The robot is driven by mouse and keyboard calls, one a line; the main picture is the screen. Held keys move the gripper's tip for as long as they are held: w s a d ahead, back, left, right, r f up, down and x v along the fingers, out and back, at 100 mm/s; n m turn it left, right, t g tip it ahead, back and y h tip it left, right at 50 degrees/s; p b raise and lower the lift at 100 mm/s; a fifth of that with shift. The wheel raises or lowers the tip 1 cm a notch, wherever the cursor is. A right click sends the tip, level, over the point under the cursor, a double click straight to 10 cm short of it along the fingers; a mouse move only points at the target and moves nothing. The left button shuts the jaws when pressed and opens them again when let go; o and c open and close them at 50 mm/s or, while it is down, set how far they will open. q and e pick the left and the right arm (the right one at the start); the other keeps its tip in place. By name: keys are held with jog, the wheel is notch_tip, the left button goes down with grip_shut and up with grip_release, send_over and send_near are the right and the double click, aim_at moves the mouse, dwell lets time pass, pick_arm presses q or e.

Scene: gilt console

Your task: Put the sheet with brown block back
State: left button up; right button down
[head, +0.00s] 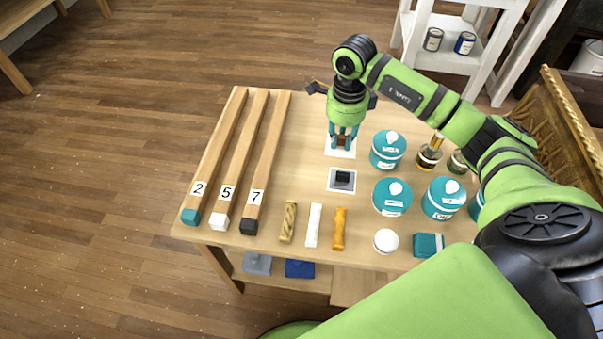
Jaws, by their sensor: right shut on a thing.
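My right gripper (342,138) points down near the back middle of the table and is shut on a small brown block (342,142). A white sheet (332,151) shows around and below the block. The fingers partly hide both, and I cannot tell whether the block touches the sheet or whether the sheet is raised. Nearer the front, a grey and white sheet (342,187) with a black block (342,177) on it lies flat. My left gripper is not in view.
Three long wooden bars, numbered 2 (199,188), 5 and 7, lie at the left of the table (306,120). Several teal tins (388,150) and small jars (428,158) stand at the right. Yellow, white and orange sticks (339,230) lie in front, beside a white-topped pot (386,241).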

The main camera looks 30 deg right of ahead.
jog(key=p, duration=0.1)
send_over(301, 177)
notch_tip(301, 177, down, 6)
jog(key=shift+s+r, duration=0.1)
jog(key=shift+r, duration=0.15)
notch_tip(301, 177, down, 4)
jog(key=shift+r+p, duration=0.1)
jog(key=shift+p, duration=0.25)
jog(key=shift+f, duration=0.2)
jog(key=shift+f, duration=0.2)
jog(key=c, duration=1.1)
grip_release()
jog(key=shift+r, duration=0.1)
